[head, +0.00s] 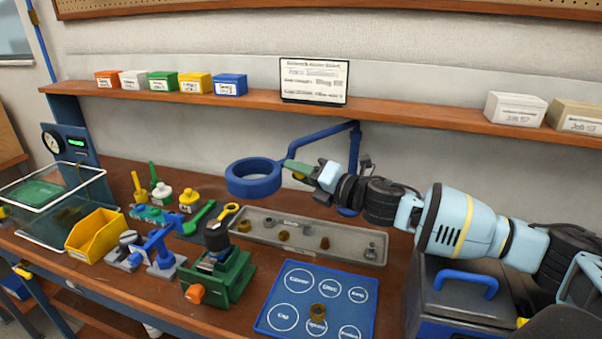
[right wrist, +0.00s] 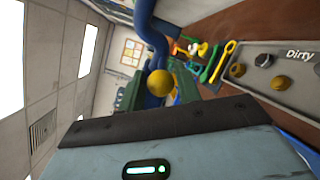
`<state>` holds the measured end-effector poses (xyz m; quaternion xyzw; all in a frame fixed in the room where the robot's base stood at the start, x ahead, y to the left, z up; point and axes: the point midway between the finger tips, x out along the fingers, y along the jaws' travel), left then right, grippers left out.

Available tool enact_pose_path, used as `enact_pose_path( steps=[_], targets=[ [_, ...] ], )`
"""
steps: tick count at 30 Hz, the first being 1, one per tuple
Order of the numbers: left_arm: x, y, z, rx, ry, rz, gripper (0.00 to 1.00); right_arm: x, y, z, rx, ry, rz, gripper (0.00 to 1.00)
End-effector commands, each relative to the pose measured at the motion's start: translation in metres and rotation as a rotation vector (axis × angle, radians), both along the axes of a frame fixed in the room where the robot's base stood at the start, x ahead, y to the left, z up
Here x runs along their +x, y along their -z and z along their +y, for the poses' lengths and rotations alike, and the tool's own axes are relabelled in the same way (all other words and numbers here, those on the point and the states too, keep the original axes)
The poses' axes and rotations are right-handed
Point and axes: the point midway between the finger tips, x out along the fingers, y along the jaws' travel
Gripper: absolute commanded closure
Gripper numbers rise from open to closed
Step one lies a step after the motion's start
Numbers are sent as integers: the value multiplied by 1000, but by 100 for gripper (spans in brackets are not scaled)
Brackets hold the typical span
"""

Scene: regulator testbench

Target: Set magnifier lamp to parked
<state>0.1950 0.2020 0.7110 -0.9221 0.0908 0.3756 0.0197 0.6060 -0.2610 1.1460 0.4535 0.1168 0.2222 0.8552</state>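The magnifier lamp's blue ring head (head: 253,178) hangs over the back of the bench, left of centre in the head view. Its blue arm (head: 325,134) runs right to a post at the wall. My right gripper (head: 297,168) is at the lamp, just right of the ring, with green fingers. In the right wrist view a yellow ball-shaped knob (right wrist: 160,83) sits between my right fingers (right wrist: 158,94), in front of a blue bar (right wrist: 153,35). Whether the fingers press on the knob is unclear. My left gripper is out of view.
A grey parts tray (head: 345,247) lies below the lamp, a blue labelled mat (head: 275,321) in front of it. A green fixture (head: 232,278) and yellow bin (head: 95,235) stand left. A shelf (head: 400,115) runs above; a dark case (head: 425,290) stands right.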

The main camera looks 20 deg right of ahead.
Motion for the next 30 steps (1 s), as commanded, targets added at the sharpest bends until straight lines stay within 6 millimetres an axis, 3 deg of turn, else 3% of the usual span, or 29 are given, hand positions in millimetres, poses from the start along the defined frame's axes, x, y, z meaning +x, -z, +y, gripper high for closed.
enact_pose_path(
  steps=[11,21,30],
  targets=[
    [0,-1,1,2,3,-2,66,-5,2,-4,-2,2,3,66],
    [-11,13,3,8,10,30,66,-49,5,-27,-4,1,7,66],
    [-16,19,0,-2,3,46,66,-67,2,-38,-1,1,3,66]
  ],
)
